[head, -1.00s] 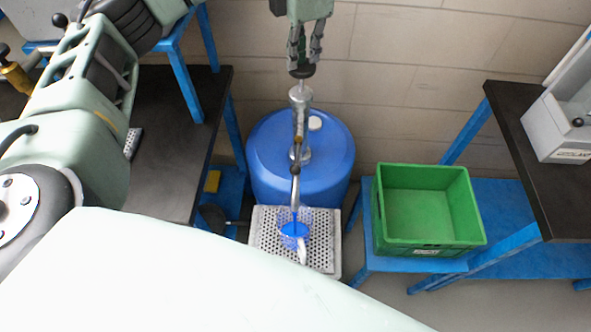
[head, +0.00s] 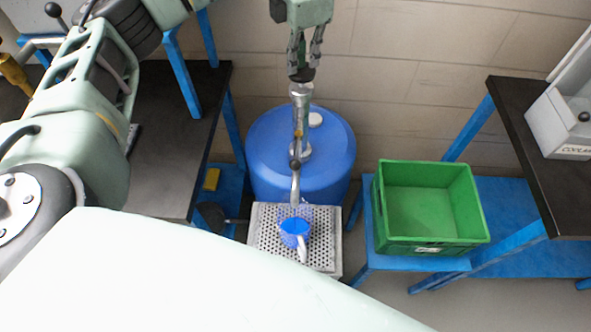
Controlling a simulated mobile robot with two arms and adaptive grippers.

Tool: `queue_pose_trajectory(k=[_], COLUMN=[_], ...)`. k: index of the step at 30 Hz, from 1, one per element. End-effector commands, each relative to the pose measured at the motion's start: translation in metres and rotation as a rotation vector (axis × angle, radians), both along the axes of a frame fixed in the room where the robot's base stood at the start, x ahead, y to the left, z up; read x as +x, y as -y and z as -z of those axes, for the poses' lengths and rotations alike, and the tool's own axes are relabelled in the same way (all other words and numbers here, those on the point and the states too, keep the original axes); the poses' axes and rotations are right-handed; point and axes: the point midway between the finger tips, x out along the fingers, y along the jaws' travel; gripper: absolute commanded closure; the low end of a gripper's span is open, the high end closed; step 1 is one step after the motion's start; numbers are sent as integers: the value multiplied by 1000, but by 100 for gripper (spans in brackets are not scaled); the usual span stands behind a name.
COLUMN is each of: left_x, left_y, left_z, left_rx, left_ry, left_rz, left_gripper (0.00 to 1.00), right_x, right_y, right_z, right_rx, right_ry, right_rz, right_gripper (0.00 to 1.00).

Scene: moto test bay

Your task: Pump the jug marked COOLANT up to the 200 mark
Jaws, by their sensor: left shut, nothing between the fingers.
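A clear jug (head: 295,228) with blue liquid and a pale handle stands on a perforated grey tray (head: 262,247). Its marking and scale are too small to read. A hand pump (head: 300,110) rises from the blue drum (head: 265,160), its spout (head: 295,187) ending over the jug. My left gripper (head: 303,72) is shut with nothing held, pointing down at the dark knob on top of the pump. Whether its fingertips touch the knob is hard to tell. My right gripper is not in view.
A green crate (head: 384,215) stands empty on a blue stand right of the drum. A grey box (head: 560,130) with a COOLANT label, partly cut off, sits on the right bench (head: 530,160). A dark bench (head: 170,160) is at left. My own pale arm covers the lower left.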

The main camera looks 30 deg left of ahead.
Motion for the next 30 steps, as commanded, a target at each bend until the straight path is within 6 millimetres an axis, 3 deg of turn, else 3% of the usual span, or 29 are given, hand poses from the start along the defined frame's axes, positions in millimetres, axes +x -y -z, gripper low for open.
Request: queue_pose_trajectory(k=[30], left_x=[-1], left_y=[0], left_z=[16], left_rx=[1], left_ry=[-5], left_rz=[1], left_gripper=[100], right_x=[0], right_y=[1], right_z=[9], right_rx=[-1], right_ry=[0], right_rz=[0], right_gripper=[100])
